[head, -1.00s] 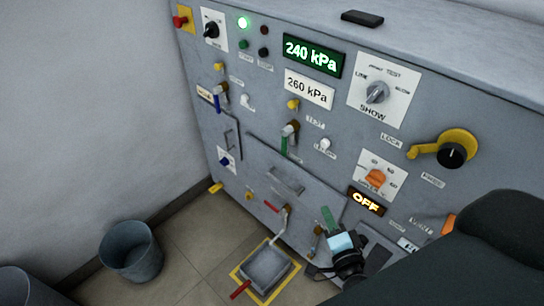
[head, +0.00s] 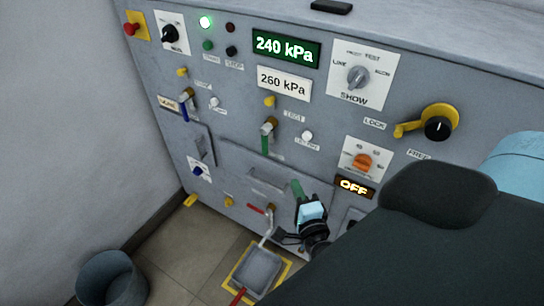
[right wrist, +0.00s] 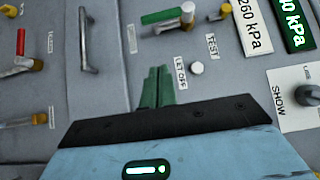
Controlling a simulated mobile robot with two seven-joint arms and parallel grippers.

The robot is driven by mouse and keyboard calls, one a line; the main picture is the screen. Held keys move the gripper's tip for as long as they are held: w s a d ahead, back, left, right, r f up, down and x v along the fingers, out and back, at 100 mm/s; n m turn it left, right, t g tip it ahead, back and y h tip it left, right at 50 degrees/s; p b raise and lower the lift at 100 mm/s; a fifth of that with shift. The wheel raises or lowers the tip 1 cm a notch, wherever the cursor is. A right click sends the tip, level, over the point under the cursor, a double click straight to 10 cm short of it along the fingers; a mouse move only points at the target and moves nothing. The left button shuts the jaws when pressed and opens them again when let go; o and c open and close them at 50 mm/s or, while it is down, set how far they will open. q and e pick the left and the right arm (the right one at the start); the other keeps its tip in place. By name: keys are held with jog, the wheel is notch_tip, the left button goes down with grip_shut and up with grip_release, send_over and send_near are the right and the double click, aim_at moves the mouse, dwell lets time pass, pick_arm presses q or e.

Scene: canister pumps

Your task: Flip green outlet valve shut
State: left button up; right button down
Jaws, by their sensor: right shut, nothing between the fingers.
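The green outlet valve (head: 266,140) is on the middle of the grey panel, below the 260 kPa plate. Its green lever hangs straight down from a brass body in the head view. In the right wrist view the green lever (right wrist: 160,16) lies across the top, its body end to the right. My right gripper (head: 297,188) has green fingers, held together with nothing between them. It is below and right of the lever in the head view, apart from it. In the wrist view the closed fingertips (right wrist: 156,72) point toward the panel, below the lever. My left gripper is not in view.
A white LET OFF button (right wrist: 196,68) sits close to the fingertips in the wrist view. A drawer-like panel handle (head: 268,182), a red lever (head: 256,209) and a blue lever (head: 185,112) are nearby. A grey tray (head: 258,268) and bin (head: 112,280) stand on the floor.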

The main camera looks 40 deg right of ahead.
jog(key=shift+w, duration=0.1)
send_near(266, 140)
jog(key=w+d+f, duration=0.4)
jog(key=w, duration=0.2)
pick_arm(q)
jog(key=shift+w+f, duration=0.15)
pick_arm(e)
jog(key=shift+f, duration=0.1)
